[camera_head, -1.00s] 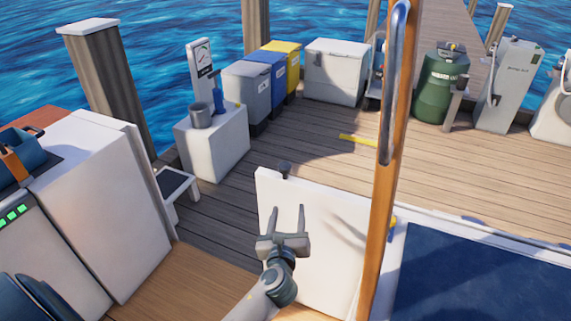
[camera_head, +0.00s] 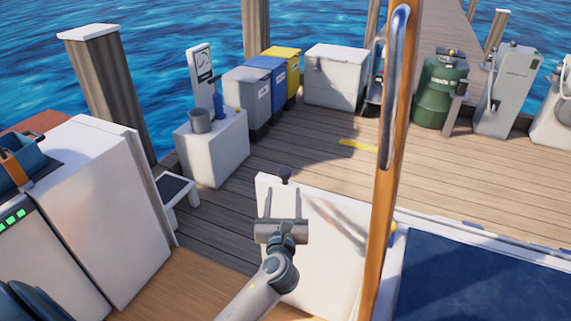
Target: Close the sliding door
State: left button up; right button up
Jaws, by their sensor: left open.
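A white panel (camera_head: 325,246), which looks like the sliding door, stands upright at lower centre. A dark round knob (camera_head: 285,173) shows at its top edge, left of its middle. My left gripper (camera_head: 284,192) is open and empty, its two fingers pointing up in the picture toward the knob. The fingertips show just below the knob, one to each side of its line. The knob is not between the fingers. Whether the fingers touch the panel cannot be told. My right gripper is not in view.
A wooden post (camera_head: 384,215) with a metal handrail (camera_head: 397,90) rises at the panel's right side. White cabinets (camera_head: 102,210) stand at left, a small white step (camera_head: 177,190) behind them. A dark blue surface (camera_head: 480,275) lies at right.

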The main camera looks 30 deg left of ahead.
aim_at(285, 168)
pick_arm(q)
jog(key=x, duration=1.5)
jog(key=shift+a, duration=0.15)
grip_shut()
